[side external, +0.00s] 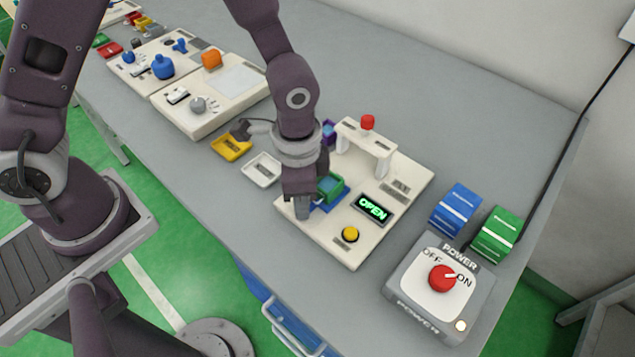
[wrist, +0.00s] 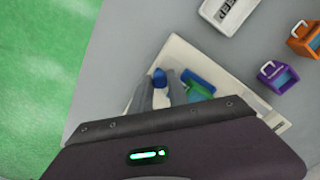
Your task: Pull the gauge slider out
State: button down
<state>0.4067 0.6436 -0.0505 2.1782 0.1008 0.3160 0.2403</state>
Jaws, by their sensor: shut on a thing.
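My gripper (side external: 303,212) points down at the near left side of a cream board (side external: 352,255). In the wrist view its two grey fingers (wrist: 160,92) are close together with a small blue knob (wrist: 158,78) between their tips. I take this knob to be the gauge slider's grip; the fingers hide most of it. A green frame (side external: 331,187) on a blue base (side external: 329,205) sits right beside the fingers; it also shows in the wrist view (wrist: 200,88). A display (side external: 372,208) on the board reads OPEN in green.
A yellow button (side external: 350,234) and a white arch (side external: 378,150) with a red knob (side external: 367,122) stand on the board. A power box (side external: 438,290) is at the right, with blue (side external: 455,209) and green (side external: 495,233) blocks behind it. A white tray (side external: 262,169) lies left of the board.

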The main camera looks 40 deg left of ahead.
jog(key=shift+s, duration=0.3)
jog(key=c, duration=1.3)
grip_release()
jog(key=shift+w+r, duration=0.1)
jog(key=shift+r, duration=0.15)
notch_tip(320, 180, up, 7)
jog(key=shift+f, duration=0.2)
